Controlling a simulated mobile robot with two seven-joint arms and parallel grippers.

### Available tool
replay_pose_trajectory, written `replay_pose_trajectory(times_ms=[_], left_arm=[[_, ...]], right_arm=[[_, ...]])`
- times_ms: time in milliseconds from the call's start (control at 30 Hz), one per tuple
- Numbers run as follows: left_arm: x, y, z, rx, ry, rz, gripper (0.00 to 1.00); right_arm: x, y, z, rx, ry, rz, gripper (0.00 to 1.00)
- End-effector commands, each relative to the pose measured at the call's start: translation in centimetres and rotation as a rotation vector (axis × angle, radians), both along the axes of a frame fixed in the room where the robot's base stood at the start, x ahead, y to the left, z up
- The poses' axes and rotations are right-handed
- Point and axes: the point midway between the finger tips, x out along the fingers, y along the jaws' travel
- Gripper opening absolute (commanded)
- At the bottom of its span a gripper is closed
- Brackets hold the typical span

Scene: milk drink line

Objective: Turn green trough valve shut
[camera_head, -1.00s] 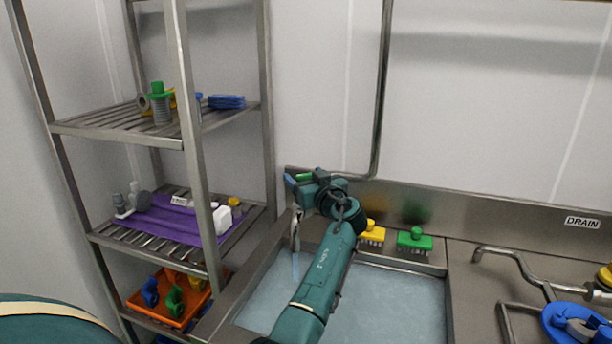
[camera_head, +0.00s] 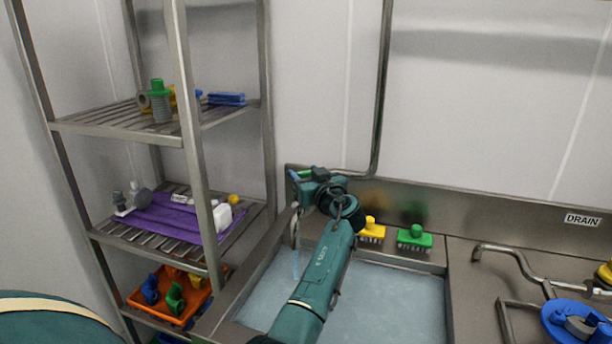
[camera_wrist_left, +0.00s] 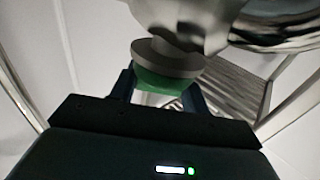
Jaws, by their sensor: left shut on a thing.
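The green trough valve (camera_wrist_left: 165,82) shows in the left wrist view, under a round grey metal collar on the tap body. My left gripper (camera_wrist_left: 160,97) has one finger on each side of the green knob and is shut on it. In the head view my left gripper (camera_head: 304,175) is at the back left of the trough (camera_head: 437,258), above the tap spout (camera_head: 295,225). Only a bit of green shows there; my wrist hides most of the valve. A thin stream falls from the spout into the water. My right gripper is not in view.
A yellow brush (camera_head: 371,233) and a green brush (camera_head: 415,241) stand on the trough's back ledge, right of my forearm. A metal shelf rack (camera_head: 205,200) stands close on the left. A blue dish (camera_head: 580,330) with parts lies at the right.

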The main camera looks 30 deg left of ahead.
Motion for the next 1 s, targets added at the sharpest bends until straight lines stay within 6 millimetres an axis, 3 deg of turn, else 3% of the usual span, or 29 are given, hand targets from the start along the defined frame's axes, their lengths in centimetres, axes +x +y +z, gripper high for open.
replay_pose_trajectory(times_ms=[267,600,1000], left_arm=[[-0.1,0.1,0.1,0.001,0.001,-0.119,0.24],[-0.2,0.1,0.4,0.002,0.003,-0.401,0.24],[-0.1,0.2,0.0,0.009,0.006,-0.674,0.24]], right_arm=[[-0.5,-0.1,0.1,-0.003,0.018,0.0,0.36],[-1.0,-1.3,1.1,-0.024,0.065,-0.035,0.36],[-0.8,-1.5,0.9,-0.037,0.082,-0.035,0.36]])
